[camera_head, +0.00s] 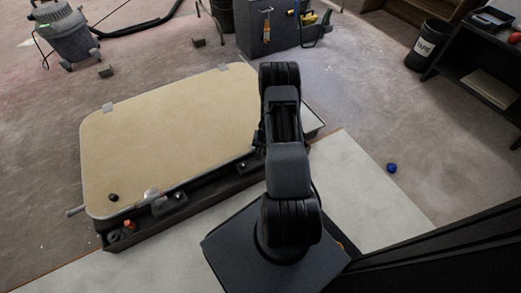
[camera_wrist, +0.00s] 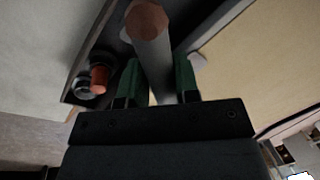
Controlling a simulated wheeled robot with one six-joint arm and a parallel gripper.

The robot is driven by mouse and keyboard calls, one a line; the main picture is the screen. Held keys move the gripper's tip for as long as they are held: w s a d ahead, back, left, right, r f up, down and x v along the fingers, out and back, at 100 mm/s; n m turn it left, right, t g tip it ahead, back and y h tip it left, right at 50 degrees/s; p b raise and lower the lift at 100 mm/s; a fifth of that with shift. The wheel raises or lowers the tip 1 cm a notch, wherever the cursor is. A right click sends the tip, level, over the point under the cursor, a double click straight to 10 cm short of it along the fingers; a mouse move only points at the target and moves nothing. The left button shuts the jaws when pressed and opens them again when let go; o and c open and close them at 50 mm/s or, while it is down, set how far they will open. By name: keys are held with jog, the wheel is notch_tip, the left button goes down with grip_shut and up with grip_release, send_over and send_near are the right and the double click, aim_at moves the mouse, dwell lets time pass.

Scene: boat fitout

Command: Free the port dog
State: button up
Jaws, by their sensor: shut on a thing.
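In the wrist view, my gripper (camera_wrist: 160,85), with green fingers, is shut on a grey round bar (camera_wrist: 153,58) with a copper-brown end. The bar looks like a dog's handle; I cannot tell which dog. An orange knob (camera_wrist: 100,78) and a grey ring stand left of it on a dark frame. In the head view, the beige hatch panel (camera_head: 170,135) lies flat on a dark frame. An orange dog knob (camera_head: 130,224) and a black knob (camera_head: 113,197) are at its near left corner. My arm hides my gripper in that view.
A blue ball (camera_head: 392,168) lies on the floor to the right. A black bin (camera_head: 428,45) and a dark shelf (camera_head: 470,62) stand at the back right, a grey tool cabinet (camera_head: 268,35) at the back. Open floor lies between them.

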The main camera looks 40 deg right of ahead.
jog(key=m+h+b, duration=0.1)
jog(key=m+b, duration=0.1)
jog(key=m, duration=0.3)
jog(key=shift+m+t, duration=0.3)
jog(key=m, duration=0.4)
jog(key=shift+m+h, duration=0.4)
jog(key=shift+m, duration=0.3)
jog(key=o, duration=0.9)
notch_tip(320, 180, up, 14)
jog(key=s+p, duration=0.2)
jog(key=p, duration=0.6)
jog(key=shift+s+a+f, duration=0.2)
jog(key=shift+s+a, duration=0.05)
jog(key=shift+s, duration=0.1)
